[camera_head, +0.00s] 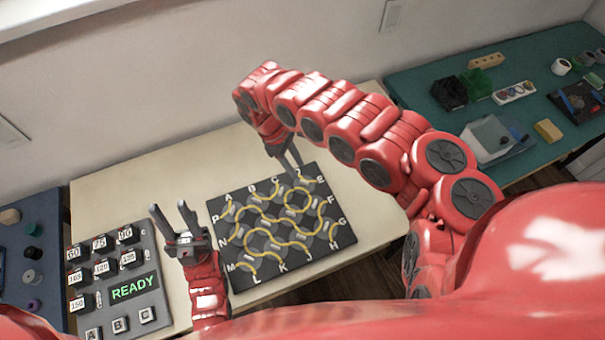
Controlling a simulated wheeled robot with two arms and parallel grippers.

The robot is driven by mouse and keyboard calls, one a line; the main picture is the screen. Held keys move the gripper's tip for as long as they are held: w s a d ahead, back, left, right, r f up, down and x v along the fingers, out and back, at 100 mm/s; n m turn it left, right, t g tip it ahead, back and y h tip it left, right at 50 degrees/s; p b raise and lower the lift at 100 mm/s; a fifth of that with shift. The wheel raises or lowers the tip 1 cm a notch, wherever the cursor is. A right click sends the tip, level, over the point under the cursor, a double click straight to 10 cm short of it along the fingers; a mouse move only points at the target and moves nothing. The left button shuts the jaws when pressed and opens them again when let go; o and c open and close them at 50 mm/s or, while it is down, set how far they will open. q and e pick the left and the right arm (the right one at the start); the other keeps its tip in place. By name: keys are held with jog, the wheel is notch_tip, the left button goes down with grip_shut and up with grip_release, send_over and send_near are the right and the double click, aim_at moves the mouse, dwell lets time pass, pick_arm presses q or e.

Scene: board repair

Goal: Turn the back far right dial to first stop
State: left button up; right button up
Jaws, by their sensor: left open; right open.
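The dark square board (342,238) lies on the cream table, with yellow curved tracks across round dials and white letters around its edge. My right gripper (288,168) is open and points down at the board's back right corner, close to the letters D and E. Its fingers and wrist partly cover the back right dial, so I cannot tell its setting or whether the fingers touch it. My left gripper (187,224) is open and empty, beside the board's left edge.
A grey panel (160,296) with number blocks, A, B and C keys and a green READY display stands left of the board. A teal side table (415,88) at right holds bins, a tray and small parts. A blue surface (45,215) with spools is at far left.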

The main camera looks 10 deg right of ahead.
aim_at(304, 181)
jog(key=x, duration=0.6)
jog(key=shift+f+p, duration=0.15)
jog(key=shift+p, duration=0.25)
grip_shut()
